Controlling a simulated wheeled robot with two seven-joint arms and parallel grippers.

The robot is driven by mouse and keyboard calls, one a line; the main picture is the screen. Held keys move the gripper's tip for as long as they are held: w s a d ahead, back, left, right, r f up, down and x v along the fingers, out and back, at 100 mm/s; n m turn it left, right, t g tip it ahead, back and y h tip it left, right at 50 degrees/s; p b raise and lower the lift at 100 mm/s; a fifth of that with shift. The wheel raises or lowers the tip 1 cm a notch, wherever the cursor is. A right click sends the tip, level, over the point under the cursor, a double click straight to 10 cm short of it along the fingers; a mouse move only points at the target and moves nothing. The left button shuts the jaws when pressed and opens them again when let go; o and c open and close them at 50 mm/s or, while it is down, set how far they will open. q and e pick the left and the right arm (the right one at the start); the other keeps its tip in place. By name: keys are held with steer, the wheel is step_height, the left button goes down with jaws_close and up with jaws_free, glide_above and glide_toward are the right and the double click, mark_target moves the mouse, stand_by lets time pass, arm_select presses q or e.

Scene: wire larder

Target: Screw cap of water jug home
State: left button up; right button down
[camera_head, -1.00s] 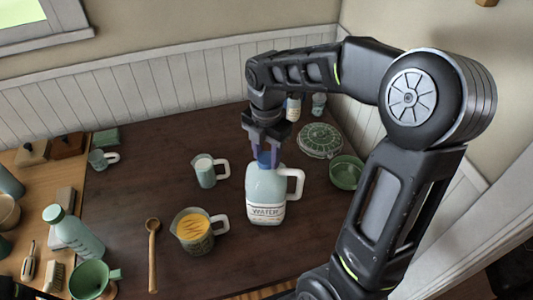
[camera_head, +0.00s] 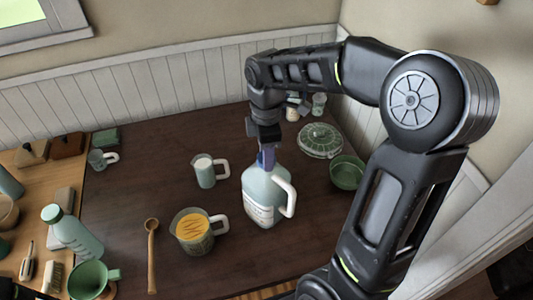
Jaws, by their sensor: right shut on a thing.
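The water jug (camera_head: 262,196) stands upright near the middle of the dark table, pale blue-green with a white handle and a label. Its handle now points toward the front right. My right gripper (camera_head: 266,160) reaches down from above onto the top of the jug and is shut at its neck. The blue cap is mostly hidden between the fingers, so I cannot see how it sits on the neck.
A white-handled mug (camera_head: 204,172) and a measuring jug with orange contents (camera_head: 193,232) stand left of the water jug. A green bowl (camera_head: 347,173) and a lidded glass dish (camera_head: 320,140) are to the right. A wooden spoon (camera_head: 151,255) lies at the left.

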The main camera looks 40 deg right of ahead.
steer(key=shift+m, duration=0.3)
steer(key=m, duration=0.3)
steer(key=shift+m, duration=0.8)
steer(key=shift+m+b, duration=0.3)
steer(key=shift+m, duration=2)
steer(key=m, duration=0.4)
steer(key=shift+m, duration=0.3)
